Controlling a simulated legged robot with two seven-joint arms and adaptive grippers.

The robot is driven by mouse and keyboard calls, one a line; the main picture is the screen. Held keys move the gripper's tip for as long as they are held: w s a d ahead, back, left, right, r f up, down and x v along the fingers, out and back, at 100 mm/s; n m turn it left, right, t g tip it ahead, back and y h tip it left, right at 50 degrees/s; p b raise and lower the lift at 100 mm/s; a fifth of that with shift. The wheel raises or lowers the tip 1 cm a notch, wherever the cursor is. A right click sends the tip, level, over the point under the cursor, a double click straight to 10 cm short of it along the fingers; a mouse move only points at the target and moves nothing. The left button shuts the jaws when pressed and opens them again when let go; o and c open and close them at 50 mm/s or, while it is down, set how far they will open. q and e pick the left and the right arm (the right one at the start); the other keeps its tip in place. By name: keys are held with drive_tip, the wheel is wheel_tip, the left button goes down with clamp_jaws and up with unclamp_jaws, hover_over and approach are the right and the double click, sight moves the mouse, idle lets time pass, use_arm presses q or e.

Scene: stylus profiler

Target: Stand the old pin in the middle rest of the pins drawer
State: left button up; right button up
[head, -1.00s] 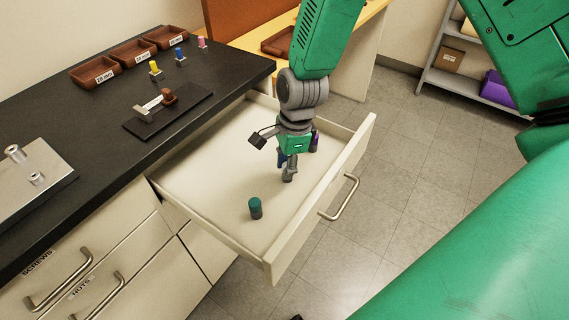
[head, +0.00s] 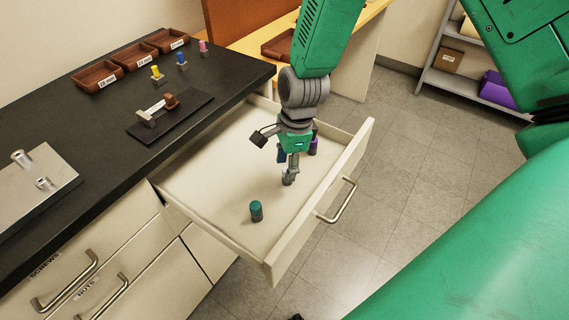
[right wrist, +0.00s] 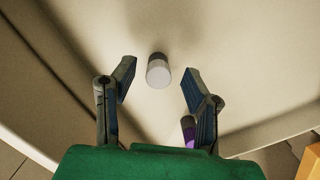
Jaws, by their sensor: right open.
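My right gripper (head: 288,176) points down into the open pins drawer (head: 222,177). In the right wrist view it is open, its two fingers (right wrist: 160,84) well apart. A short cylinder (right wrist: 158,72) with a pale grey end and darker side shows between and just beyond the fingertips, touching neither. It looks like the old pin, upright near the drawer's middle; any rest under it is hidden. A teal pin (head: 256,211) stands nearer the drawer's left front. A purple pin (head: 313,143) stands beyond the gripper and shows behind a finger in the wrist view (right wrist: 189,132). My left gripper is not in view.
The dark counter (head: 103,138) holds brown trays (head: 97,77), several small coloured pieces and a black plate (head: 170,117) with a small fixture. A metal block (head: 38,185) lies at far left. The drawer's front wall (head: 325,205) stands close beside the gripper. The drawer's left floor is clear.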

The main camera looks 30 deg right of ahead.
drive_tip(key=shift+s+d+r+p, duration=0.1)
drive_tip(key=shift+d+r+p, duration=0.1)
drive_tip(key=shift+r+p, duration=1.15)
drive_tip(key=shift+d+r+p, duration=0.15)
drive_tip(key=shift+r+p, duration=1.05)
drive_tip(key=shift+r, duration=0.15)
drive_tip(key=shift+f, duration=0.1)
wheel_tip(320, 180, up, 12)
drive_tip(key=d, duration=0.1)
drive_tip(key=shift+s+d, duration=0.2)
drive_tip(key=shift+d, duration=0.15)
drive_tip(key=shift+f, duration=0.15)
